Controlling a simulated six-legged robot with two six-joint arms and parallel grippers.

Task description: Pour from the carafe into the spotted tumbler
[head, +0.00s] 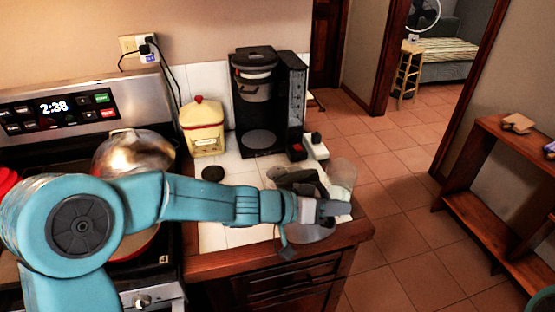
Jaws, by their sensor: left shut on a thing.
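My left gripper (318,210) reaches across the counter from the left and is shut on the carafe, by its dark part. The carafe (308,233) has a see-through glass body, showing below and around the fingers, and dark parts. Its exact tilt is hard to tell behind my arm. A clear, pale glass shape (342,172) shows just beyond the gripper near the counter's right edge. I cannot tell whether it is the tumbler, and no spots can be made out. No stream of liquid is visible. My right gripper is not in view.
A black coffee maker (268,105) stands at the back of the white-tiled counter (232,237), beside a yellow canister (203,128). A small black disc (213,173) lies nearby. The stove (60,110) with a shiny kettle (135,152) is left. Open floor lies right.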

